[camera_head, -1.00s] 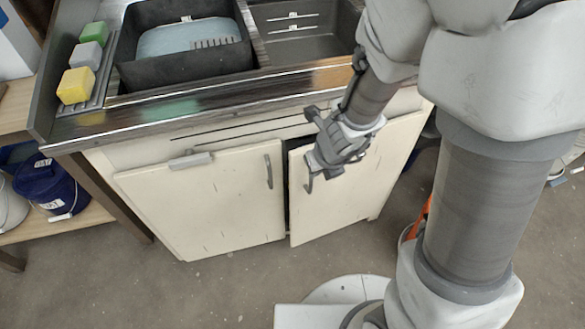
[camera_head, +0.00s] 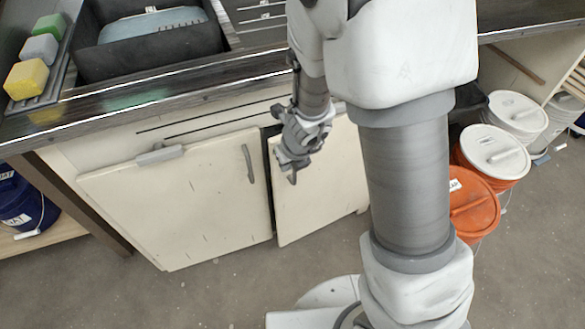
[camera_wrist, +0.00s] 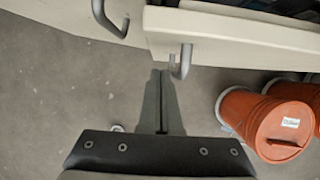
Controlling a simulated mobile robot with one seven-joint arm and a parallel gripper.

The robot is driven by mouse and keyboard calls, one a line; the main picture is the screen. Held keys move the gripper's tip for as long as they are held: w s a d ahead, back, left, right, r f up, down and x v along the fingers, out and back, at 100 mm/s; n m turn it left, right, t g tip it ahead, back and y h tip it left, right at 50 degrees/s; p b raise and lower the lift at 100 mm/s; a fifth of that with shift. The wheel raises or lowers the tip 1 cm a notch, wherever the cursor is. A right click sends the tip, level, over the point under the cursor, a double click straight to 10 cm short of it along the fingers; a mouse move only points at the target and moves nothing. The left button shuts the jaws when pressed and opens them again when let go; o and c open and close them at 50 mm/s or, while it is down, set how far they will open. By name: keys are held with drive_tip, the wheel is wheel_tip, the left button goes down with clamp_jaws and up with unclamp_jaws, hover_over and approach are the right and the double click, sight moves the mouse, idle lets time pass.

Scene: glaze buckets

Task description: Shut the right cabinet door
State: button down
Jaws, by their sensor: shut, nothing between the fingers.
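The right cabinet door (camera_head: 325,190) is a cream panel under the counter. It stands slightly ajar, with a dark gap along its left edge. In the wrist view its top edge (camera_wrist: 240,30) runs across the top, and its grey bar handle (camera_wrist: 182,62) hangs just right of my fingertips. My gripper (camera_wrist: 160,75) is shut and empty, close to this handle; I cannot tell whether they touch. In the head view my gripper (camera_head: 292,170) is in front of the door's upper left part and hides the handle area.
The left cabinet door (camera_head: 180,200) has its own handle (camera_head: 248,163), also in the wrist view (camera_wrist: 110,20). An orange bucket (camera_head: 472,210) and white-lidded buckets (camera_head: 495,150) stand at the right. The counter edge (camera_head: 150,95) overhangs the doors. Floor in front is clear.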

drive_tip(key=shift+w+a+r, duration=0.1)
drive_tip(key=shift+w+a, duration=0.15)
drive_tip(key=shift+w, duration=0.3)
drive_tip(key=shift+w+a, duration=0.2)
drive_tip(key=shift+w, duration=0.3)
drive_tip(key=shift+p, duration=0.3)
drive_tip(key=w+p, duration=0.1)
drive_tip(key=w+a+m+p, duration=0.1)
drive_tip(key=w, duration=0.1)
drive_tip(key=shift+a, duration=0.2)
drive_tip(key=shift+s+d, duration=0.1)
drive_tip(key=shift+s, duration=0.15)
